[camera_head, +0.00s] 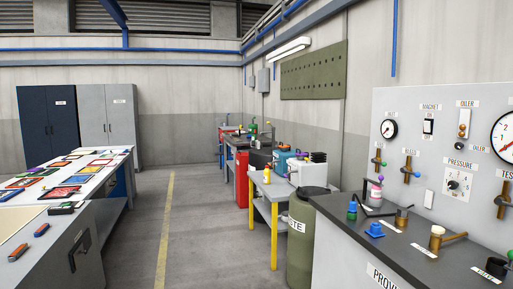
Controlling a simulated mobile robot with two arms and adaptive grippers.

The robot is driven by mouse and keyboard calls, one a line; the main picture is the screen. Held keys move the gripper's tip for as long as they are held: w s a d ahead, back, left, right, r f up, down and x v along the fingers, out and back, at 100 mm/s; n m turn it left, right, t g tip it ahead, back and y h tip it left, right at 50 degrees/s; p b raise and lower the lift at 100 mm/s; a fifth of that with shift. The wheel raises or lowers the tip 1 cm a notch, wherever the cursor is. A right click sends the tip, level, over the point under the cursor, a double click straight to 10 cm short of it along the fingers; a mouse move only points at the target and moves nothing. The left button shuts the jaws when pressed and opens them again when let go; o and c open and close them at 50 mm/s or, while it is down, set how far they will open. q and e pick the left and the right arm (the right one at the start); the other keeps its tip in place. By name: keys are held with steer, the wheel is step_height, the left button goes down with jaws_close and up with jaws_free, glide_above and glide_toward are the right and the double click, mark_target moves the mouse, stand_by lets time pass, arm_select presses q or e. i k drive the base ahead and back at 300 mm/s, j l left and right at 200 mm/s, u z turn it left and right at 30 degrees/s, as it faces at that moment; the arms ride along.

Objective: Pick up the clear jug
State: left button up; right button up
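I cannot make out a clear jug in the head view. A small white and pink container (375,192) stands on the dark-topped bench at the right, but it is too small to tell whether it is a jug. Neither of my grippers is in view.
A dark-topped bench (345,212) with a gauge panel (447,120) fills the right. A green waste bin (302,245) stands beside it, then a yellow-legged table (275,190). A long table (27,197) with colored trays is left. The floor aisle (190,230) between is clear.

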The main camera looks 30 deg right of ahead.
mark_target(258, 142)
steer(key=i+l+z, duration=0.3)
steer(key=i, duration=0.4)
steer(key=i+z, duration=0.35)
steer(key=i, duration=6.15)
steer(key=l, duration=0.1)
